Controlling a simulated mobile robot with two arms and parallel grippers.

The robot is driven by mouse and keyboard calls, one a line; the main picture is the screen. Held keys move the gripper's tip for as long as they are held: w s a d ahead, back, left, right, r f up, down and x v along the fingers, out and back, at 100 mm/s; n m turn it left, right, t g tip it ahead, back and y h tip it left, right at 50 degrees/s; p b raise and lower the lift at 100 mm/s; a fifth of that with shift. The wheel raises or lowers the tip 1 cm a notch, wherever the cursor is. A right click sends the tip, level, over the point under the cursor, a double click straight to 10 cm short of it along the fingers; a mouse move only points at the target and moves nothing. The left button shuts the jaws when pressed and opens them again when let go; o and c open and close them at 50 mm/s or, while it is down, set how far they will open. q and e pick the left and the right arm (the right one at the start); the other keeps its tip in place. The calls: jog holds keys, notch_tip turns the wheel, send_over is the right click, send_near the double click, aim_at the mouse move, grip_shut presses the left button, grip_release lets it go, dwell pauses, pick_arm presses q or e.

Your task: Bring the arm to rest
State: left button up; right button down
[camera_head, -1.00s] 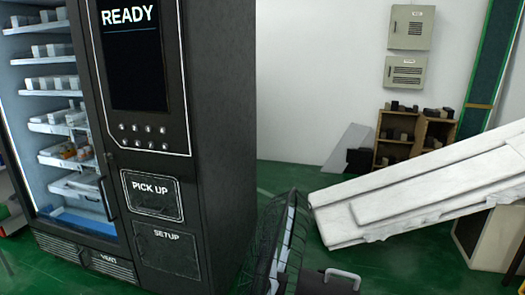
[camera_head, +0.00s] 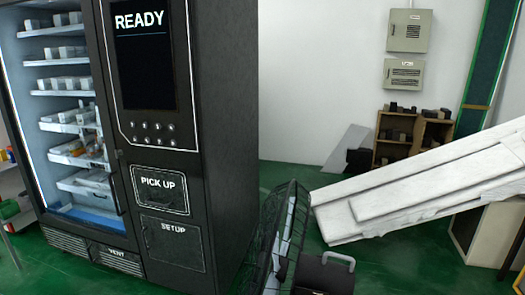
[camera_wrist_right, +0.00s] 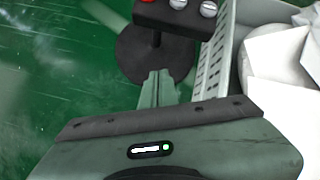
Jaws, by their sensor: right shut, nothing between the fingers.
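My right gripper (camera_wrist_right: 158,88) shows in the right wrist view. Its two fingers are together with nothing between them. They point over the green floor near a round black base (camera_wrist_right: 150,52). Neither of my arms shows in the head view, and my left gripper is in no view. A dark vending machine (camera_head: 225,130) stands at the left of the head view, with READY on its screen (camera_head: 140,55) and a PICK UP hatch (camera_head: 160,189) below.
A black box with red and silver buttons (camera_wrist_right: 175,14) is above the round base. A black wire-mesh object (camera_head: 277,235) and a handled box (camera_head: 325,275) stand beside the machine. White slabs (camera_head: 420,190) lean at right.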

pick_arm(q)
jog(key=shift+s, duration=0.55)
pick_arm(e)
jog(key=s+d+f+m+g, duration=0.2)
jog(key=s+f+m, duration=0.3)
jog(key=s+m, duration=0.6)
jog(key=s+d+f+m+g, duration=0.2)
jog(key=s+f+m, duration=0.3)
jog(key=s+m, duration=0.6)
jog(key=s+d+f+m+g+y, duration=0.1)
jog(key=s+d+f+m, duration=0.3)
jog(key=s+m, duration=0.7)
jog(key=shift+s+f+m+g, duration=0.4)
jog(key=shift+f+m+g, duration=0.35)
jog(key=shift+m, duration=0.35)
jog(key=c, duration=2.1)
grip_release()
jog(key=shift+c, duration=0.2)
